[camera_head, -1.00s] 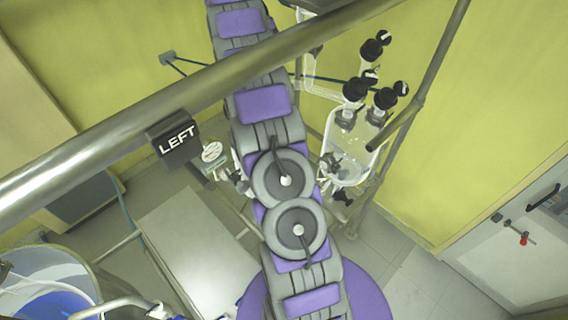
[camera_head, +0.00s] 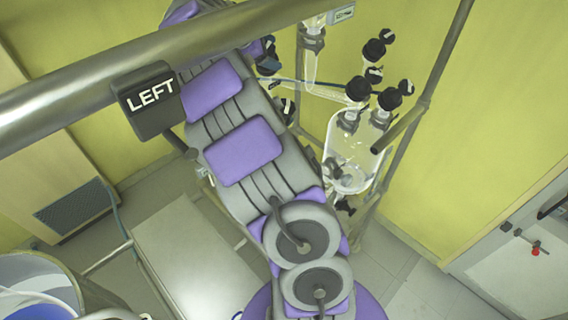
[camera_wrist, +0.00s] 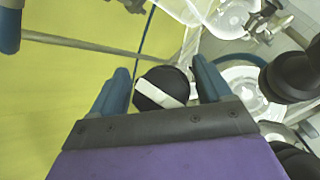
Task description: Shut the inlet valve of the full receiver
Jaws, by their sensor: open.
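In the wrist view my gripper (camera_wrist: 160,70) is open, with its two blue fingers spread on either side of a round black valve knob (camera_wrist: 162,88) with a white bar across it. I cannot tell whether the fingers touch the knob. In the head view a clear glass vessel (camera_head: 352,160) hangs right of my arm, with several black knobs above it, one a valve knob (camera_head: 358,88). The pictures do not show clearly which receiver is full. In the head view I cannot make out my gripper for certain.
A metal rail with a "LEFT" sign (camera_head: 150,98) crosses the head view in front of my arm. A metal post (camera_head: 437,75) stands right of the glass. A thin glass piece (camera_head: 312,60) hangs nearby. A large round container (camera_head: 35,285) stands lower left.

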